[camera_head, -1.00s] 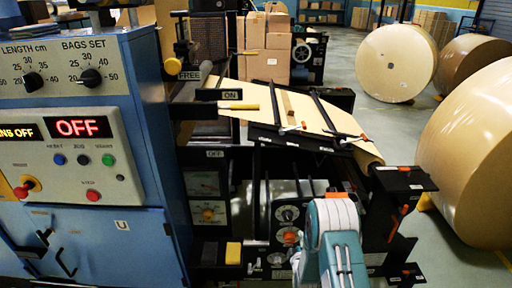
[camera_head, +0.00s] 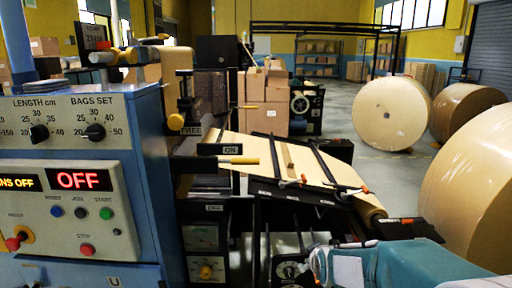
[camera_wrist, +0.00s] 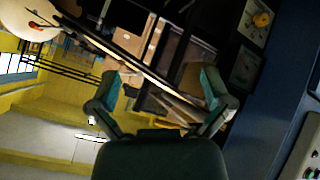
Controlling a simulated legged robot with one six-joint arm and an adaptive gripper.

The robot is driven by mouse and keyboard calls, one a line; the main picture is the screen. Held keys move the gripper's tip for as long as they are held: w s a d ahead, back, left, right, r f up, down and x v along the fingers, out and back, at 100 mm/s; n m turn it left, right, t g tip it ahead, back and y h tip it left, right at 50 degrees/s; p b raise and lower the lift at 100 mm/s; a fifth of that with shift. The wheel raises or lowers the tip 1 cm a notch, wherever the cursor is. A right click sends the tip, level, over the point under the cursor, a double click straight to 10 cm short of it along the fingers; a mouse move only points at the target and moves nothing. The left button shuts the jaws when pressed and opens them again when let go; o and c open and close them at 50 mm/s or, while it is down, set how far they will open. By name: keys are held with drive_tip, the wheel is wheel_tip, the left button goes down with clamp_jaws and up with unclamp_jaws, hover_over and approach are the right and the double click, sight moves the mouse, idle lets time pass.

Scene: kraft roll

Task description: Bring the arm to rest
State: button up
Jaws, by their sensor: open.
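My arm (camera_head: 400,265) shows as teal and white links at the bottom right of the head view, in front of the kraft paper machine. My gripper is outside the head view. In the wrist view my gripper (camera_wrist: 162,108) has its two teal fingers spread wide apart with nothing between them. The wrist view is tilted, with the yellow wall and windows at left and the blue cabinet at right. Beyond the fingers are stacked boxes and the slanted edge of the machine.
The blue control cabinet (camera_head: 75,135) stands at left with a display reading OFF. The machine's slanted paper bed (camera_head: 290,160) fills the middle. Large kraft rolls stand at right, the nearest one (camera_head: 470,190) close to the machine. Boxes (camera_head: 265,105) stand behind. Open floor lies between.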

drive_tip(key=s+r+m+g, duration=0.2)
drive_tip(key=s+r+m, duration=0.1)
drive_tip(key=s, duration=1.1)
drive_tip(key=s+r+m+g, duration=0.2)
drive_tip(key=s+r, duration=0.3)
drive_tip(key=s, duration=0.9)
drive_tip(key=shift+m, duration=0.6)
